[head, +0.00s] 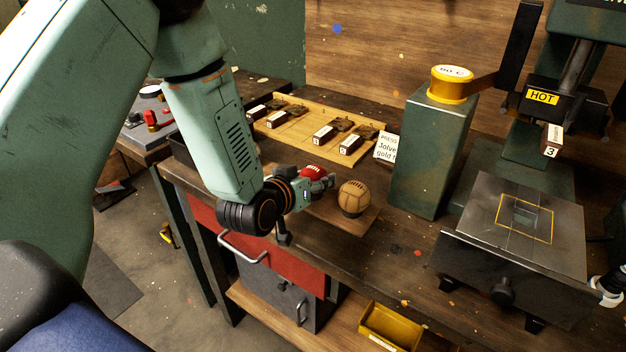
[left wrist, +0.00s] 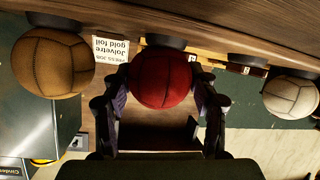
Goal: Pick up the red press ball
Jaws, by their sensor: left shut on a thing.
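The red press ball (head: 313,172) shows in the head view partly behind my left gripper (head: 318,184), at the end of my green arm. In the left wrist view, which is upside down, the red ball (left wrist: 163,78) sits between the two fingers of my left gripper (left wrist: 160,105). The gripper is shut on it. A dark round stand (left wrist: 165,41) shows right by the ball's underside; I cannot tell whether they touch. My right gripper is not clearly in view.
A tan ball (head: 354,197) stands close to the right of the gripper. A white ball (left wrist: 292,96) shows in the left wrist view. A green pillar (head: 430,150), a hot press (head: 545,100) and a tray of stamps (head: 290,122) stand nearby.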

